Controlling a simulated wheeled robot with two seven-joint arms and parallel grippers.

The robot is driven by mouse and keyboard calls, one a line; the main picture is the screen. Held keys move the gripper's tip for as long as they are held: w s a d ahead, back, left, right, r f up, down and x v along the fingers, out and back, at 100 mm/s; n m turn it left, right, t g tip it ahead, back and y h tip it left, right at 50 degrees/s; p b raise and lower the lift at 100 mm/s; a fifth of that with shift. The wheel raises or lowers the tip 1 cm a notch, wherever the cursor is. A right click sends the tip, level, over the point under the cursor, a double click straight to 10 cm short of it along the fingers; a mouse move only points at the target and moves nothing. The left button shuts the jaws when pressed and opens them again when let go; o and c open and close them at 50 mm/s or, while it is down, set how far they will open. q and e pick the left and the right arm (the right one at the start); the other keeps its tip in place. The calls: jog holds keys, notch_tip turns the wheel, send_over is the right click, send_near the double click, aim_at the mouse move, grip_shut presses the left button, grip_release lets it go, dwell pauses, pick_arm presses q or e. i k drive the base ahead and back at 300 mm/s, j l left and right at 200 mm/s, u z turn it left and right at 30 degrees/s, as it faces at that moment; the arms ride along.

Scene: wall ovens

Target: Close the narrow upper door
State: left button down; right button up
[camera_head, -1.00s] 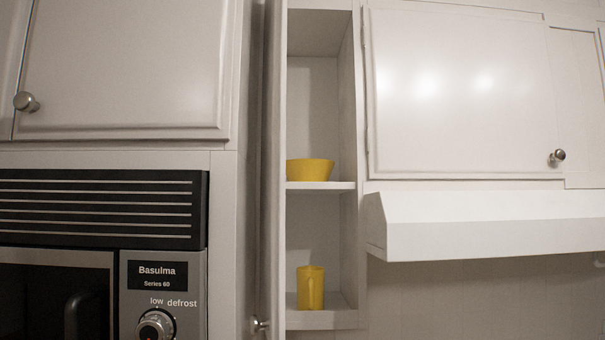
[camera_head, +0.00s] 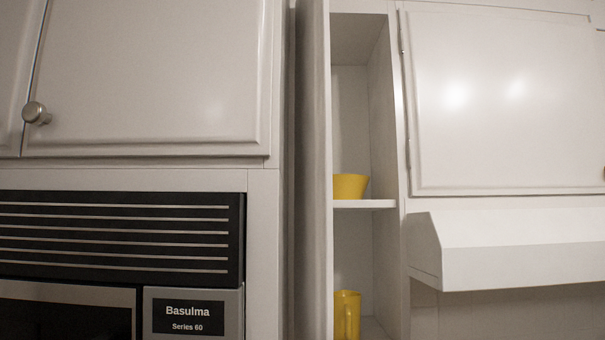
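The narrow upper door (camera_head: 313,180) stands open, seen nearly edge-on at the left side of its tall narrow cabinet. The cabinet's shelf (camera_head: 380,203) and inside are exposed to the right of the door. A yellow bowl (camera_head: 350,186) sits on the shelf. A yellow mug (camera_head: 347,312) stands in the lower compartment, its bottom cut off by the picture edge. The door's lower end and its knob are out of view. Neither of my grippers shows in the head view.
A microwave (camera_head: 120,240) is built in at the left, below a closed cabinet door (camera_head: 150,80) with a round knob (camera_head: 36,113). At the right, a closed cabinet door (camera_head: 505,110) hangs above a white range hood (camera_head: 530,245).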

aim_at(313, 248)
jog(key=k+l+z, duration=0.4)
jog(key=k+l, duration=0.2)
jog(key=l, duration=0.25)
jog(key=k+l+z, duration=0.25)
jog(key=l, duration=0.2)
